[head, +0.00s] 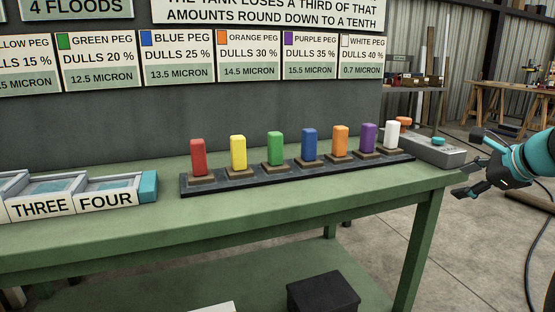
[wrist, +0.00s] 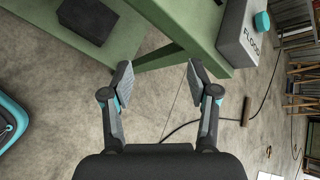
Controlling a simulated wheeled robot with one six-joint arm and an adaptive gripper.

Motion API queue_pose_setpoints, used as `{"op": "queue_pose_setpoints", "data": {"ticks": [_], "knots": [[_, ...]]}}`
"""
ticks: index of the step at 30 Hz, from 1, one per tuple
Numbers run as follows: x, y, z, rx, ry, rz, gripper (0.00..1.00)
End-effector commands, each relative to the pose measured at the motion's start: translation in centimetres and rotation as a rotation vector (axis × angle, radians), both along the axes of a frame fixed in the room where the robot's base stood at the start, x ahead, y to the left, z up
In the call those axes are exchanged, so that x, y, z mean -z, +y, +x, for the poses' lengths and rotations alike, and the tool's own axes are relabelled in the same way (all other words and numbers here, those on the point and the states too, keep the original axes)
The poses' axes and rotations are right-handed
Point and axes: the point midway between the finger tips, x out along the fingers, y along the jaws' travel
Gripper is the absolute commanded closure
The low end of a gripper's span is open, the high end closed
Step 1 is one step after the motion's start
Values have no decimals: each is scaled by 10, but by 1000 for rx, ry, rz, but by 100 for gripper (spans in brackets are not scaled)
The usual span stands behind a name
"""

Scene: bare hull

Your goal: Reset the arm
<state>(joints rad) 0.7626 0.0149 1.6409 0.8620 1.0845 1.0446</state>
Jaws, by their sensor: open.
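My gripper (head: 470,163) is at the right end of the green table in the head view, off the table's right edge. In the wrist view my gripper (wrist: 158,82) is open with its two fingers apart and nothing between them. Beyond the fingers the wrist view shows the table's edge, a leg and the concrete floor. My arm enters the head view from the right edge.
The green table (head: 290,208) bears a rack (head: 300,174) of several coloured pegs, trays marked THREE and FOUR (head: 107,199), and a grey box (head: 430,150) with a teal button, marked FLOOD in the wrist view (wrist: 240,35). A black box (head: 323,292) sits below.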

Motion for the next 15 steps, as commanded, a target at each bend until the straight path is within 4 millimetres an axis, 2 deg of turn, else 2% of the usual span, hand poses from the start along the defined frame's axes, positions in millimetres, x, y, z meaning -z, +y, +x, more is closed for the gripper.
{"op": "queue_pose_setpoints", "data": {"ticks": [1, 5, 9, 15], "knots": [[18, 9, -11, -69, 31, -102, 40], [61, 40, -44, -315, 112, -396, 40], [104, 89, -91, -668, 186, -714, 40], [150, 151, -160, -1148, 224, -1079, 40]]}}
